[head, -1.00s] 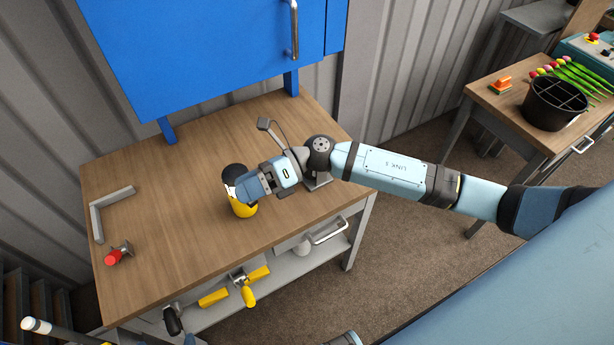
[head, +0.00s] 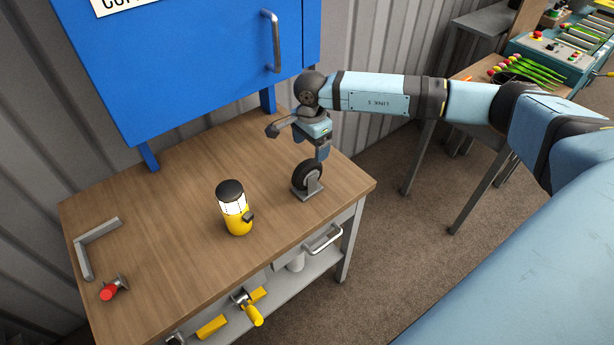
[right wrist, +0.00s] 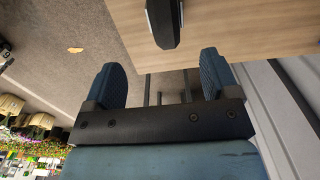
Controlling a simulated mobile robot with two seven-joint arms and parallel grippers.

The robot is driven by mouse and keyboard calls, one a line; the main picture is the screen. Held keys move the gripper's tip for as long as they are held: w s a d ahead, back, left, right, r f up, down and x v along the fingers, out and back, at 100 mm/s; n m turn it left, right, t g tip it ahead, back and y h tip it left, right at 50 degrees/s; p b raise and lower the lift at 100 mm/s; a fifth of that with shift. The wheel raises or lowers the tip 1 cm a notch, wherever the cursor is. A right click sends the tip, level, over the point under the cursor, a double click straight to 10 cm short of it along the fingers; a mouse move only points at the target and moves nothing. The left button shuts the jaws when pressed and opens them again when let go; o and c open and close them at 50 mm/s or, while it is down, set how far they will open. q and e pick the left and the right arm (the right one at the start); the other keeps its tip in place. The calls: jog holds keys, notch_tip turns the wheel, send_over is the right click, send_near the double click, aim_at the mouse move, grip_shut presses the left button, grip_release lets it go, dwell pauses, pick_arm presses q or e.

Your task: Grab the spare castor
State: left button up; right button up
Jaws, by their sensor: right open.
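The spare castor (head: 307,178), a black wheel on a grey plate, stands on the wooden workbench (head: 170,205) near its right end. My right gripper (head: 322,152) is open just above and behind the wheel, pointing down, in the head view. In the right wrist view the dark wheel (right wrist: 165,22) shows beyond the two blue fingers (right wrist: 162,80), roughly in line with the gap between them. The fingers look apart from it, and nothing is between them. My left gripper is not in view.
A yellow lantern (head: 235,208) with a black top stands left of the castor. A grey angle bracket (head: 97,245) and a red-handled part (head: 113,289) lie at the bench's left. A blue cabinet (head: 190,65) hangs above the back. A side table with tulips (head: 530,72) stands right.

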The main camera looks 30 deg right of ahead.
aim_at(307, 162)
jog(key=f, duration=0.2)
jog(key=f+p, duration=0.1)
jog(key=f, duration=0.5)
jog(key=shift+w+a, duration=0.25)
jog(key=shift+w, duration=0.15)
jog(key=shift+r, duration=0.1)
grip_shut()
